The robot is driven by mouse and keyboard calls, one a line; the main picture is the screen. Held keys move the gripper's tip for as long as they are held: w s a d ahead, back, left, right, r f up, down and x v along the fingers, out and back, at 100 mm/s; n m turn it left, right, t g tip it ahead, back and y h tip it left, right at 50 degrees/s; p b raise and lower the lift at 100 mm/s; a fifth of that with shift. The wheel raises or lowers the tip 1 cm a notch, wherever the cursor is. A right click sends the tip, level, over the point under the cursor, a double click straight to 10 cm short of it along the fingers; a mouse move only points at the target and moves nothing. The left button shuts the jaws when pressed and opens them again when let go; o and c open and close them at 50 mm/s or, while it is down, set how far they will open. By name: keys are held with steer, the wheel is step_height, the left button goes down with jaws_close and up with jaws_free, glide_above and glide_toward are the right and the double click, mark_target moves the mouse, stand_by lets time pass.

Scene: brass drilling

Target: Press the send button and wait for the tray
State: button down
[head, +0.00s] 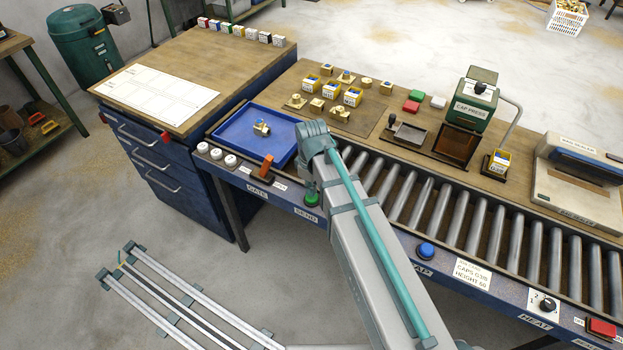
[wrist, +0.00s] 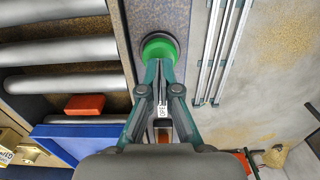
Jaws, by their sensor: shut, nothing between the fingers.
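The green send button (head: 312,199) sits on the blue front rail of the bench, by the SEND label. In the wrist view the green button (wrist: 160,47) is just beyond my fingertips. My gripper (wrist: 160,64) is shut and empty, its tips at the near edge of the button; I cannot tell whether they touch it. In the head view my arm largely hides the gripper above the button. The blue tray (head: 227,133) lies at the left end of the roller conveyor with a brass fitting (head: 262,128) in it. Part of the tray (wrist: 62,131) shows in the wrist view.
An orange gate lever (head: 266,166) and several white knobs are left of the button. A blue button (head: 426,250) and a red button (head: 600,327) are farther right on the rail. The cap press (head: 470,107) and bag sealer (head: 580,180) stand behind the rollers, which are clear.

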steer(key=shift+f, duration=0.55)
